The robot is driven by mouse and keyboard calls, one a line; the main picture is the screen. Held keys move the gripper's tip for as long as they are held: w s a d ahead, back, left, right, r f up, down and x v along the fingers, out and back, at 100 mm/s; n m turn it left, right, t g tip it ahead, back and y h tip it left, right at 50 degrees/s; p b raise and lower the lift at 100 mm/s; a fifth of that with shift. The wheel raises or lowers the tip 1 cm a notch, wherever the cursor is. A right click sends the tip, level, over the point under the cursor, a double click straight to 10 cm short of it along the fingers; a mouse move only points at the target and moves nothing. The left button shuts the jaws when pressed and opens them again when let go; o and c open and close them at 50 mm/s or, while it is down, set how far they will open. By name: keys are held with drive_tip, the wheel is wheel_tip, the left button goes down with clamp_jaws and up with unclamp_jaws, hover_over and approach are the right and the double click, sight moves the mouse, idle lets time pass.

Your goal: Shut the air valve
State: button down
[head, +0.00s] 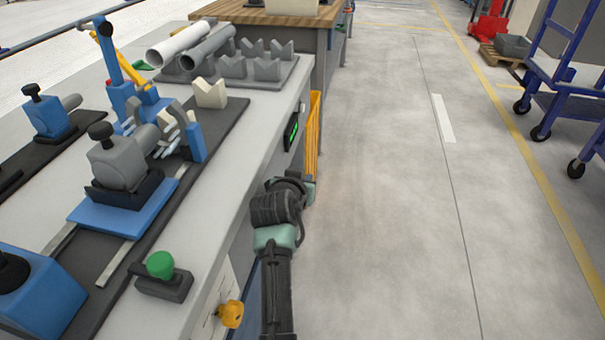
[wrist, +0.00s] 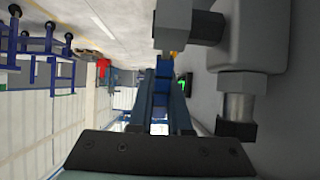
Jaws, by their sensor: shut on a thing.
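In the wrist view, the air valve appears as a grey body (wrist: 248,40) with metal fittings on the bench's side panel. A narrow blue piece, seemingly its handle (wrist: 162,68), sits between my gripper's fingertips. My gripper (wrist: 163,88) is shut on that blue piece, its two dark fingers on either side. The handle's full shape and its joint to the valve are partly hidden. In the head view my arm bends beside the bench's right side; the gripper and valve are hidden there.
The bench (head: 225,145) carries pipes (head: 178,45), clamps and a green button (head: 160,265). A yellow knob (head: 230,314) and a yellow bin (head: 313,135) are on the bench side. A blue cart (head: 570,100) stands far right. The floor between is clear.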

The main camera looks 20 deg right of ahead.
drive_tip(key=shift+f, duration=0.1)
drive_tip(key=c, duration=0.9)
unclamp_jaws()
drive_tip(key=shift+o, duration=0.2)
drive_tip(key=p+v, duration=0.4)
drive_tip(key=v, duration=0.9)
